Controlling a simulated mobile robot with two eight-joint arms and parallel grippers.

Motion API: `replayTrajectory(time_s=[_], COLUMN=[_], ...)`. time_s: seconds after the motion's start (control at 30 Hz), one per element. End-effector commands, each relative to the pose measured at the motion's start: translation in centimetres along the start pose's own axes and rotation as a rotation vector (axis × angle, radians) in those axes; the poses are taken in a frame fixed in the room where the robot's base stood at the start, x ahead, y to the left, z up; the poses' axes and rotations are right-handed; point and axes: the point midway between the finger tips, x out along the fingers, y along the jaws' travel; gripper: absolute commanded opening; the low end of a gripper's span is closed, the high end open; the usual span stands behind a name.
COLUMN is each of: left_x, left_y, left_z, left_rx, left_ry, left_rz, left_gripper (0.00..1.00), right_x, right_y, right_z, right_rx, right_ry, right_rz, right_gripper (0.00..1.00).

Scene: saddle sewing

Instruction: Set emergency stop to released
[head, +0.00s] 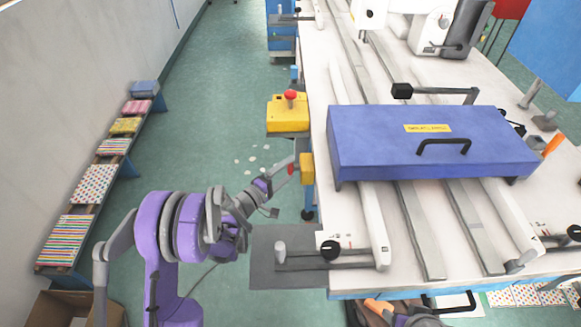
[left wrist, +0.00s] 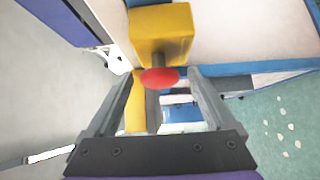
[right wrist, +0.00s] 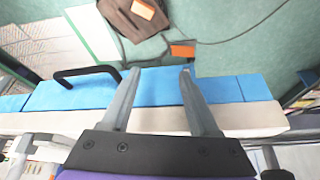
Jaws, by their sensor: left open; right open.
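A red mushroom-shaped emergency stop button (left wrist: 160,78) sticks out on a short stem from a yellow box (left wrist: 162,30) in the left wrist view. In the head view this red button (head: 291,169) and its yellow box (head: 307,168) are at the table's left side. My left gripper (head: 276,184) is open, close to the button. The button shows between its fingertips in the left wrist view; I cannot tell whether they touch it. My right gripper (right wrist: 160,72) is open and empty near the table's blue front edge (right wrist: 60,92).
A second yellow box (head: 288,117) with a red button (head: 290,95) stands farther back. A blue cover (head: 430,150) with a black handle lies across the rails of the white table (head: 318,60). A bench with several fabric stacks lines the left wall. The green floor between is mostly clear.

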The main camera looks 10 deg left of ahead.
Motion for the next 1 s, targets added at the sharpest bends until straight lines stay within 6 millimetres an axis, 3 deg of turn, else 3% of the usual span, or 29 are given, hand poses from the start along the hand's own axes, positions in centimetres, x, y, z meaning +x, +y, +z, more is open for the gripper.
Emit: replayTrajectory(time_s=[0.2,0.47,0.9,1.0], left_x=[1.5,1.6,1.6,1.6], left_y=[0.0,0.0,0.0,0.0], left_z=[0.0,0.0,0.0,0.0], left_rx=[0.000,0.000,0.000,0.000], left_ry=[0.001,0.001,0.001,0.001], left_rz=[0.000,0.000,0.000,0.000], left_gripper=[0.88,0.88,0.09,0.00], right_x=[-0.1,-0.1,-0.1,-0.1], right_y=[0.0,0.0,0.0,0.0], right_z=[-0.1,-0.1,-0.1,-0.1], right_rx=[0.000,0.000,0.000,0.000], right_ry=[0.000,0.000,0.000,0.000], right_rz=[0.000,0.000,0.000,0.000], right_gripper=[0.61,0.61,0.61,0.61])
